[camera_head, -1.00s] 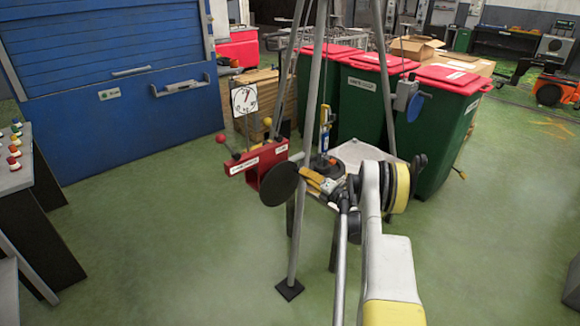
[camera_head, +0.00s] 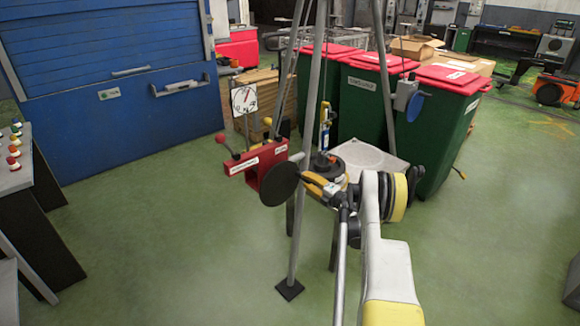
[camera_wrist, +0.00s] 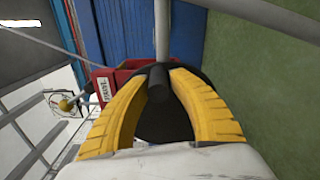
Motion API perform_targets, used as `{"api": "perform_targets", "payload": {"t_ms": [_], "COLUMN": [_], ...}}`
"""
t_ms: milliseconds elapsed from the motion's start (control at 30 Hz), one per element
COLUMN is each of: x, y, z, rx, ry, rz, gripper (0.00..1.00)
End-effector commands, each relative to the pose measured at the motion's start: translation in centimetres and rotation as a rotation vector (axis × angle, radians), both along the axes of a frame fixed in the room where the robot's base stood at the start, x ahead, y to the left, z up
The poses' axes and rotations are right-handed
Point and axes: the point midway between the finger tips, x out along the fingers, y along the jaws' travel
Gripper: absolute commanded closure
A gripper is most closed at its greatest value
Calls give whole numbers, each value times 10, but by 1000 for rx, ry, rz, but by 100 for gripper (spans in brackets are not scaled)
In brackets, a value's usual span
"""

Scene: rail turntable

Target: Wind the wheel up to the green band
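The wheel (camera_head: 279,184) is a dark round disc on the front of a red housing (camera_head: 258,160) with white labels. My gripper (camera_head: 306,180) is at the wheel's right side. In the wrist view the wheel (camera_wrist: 164,124) lies behind a short dark handle (camera_wrist: 159,82). The yellow fingertips of my gripper (camera_wrist: 159,76) sit on either side of this handle and appear closed on it. A white dial (camera_head: 244,99) with a red needle stands behind the housing. Its needle points up and to the right; its band is too small to make out.
Levers with red (camera_head: 220,138) and yellow balls stick up from the housing. A small grey table (camera_head: 375,158) and green bins (camera_head: 365,105) with red lids stand behind. The green floor in front is open.

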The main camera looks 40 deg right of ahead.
Motion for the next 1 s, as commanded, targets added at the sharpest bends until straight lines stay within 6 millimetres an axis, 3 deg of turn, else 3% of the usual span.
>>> {"api": "perform_targets", "payload": {"t_ms": [33,67,100,433,1000], "x": [0,0,0,-3,-52], "y": [0,0,0,0,-5], "z": [0,0,0,1,2], "rx": [0,0,1,2,2], "ry": [-1,-1,-1,-3,-4], "rz": [0,0,0,0,0], "gripper": [56,47,46,46,46]}}
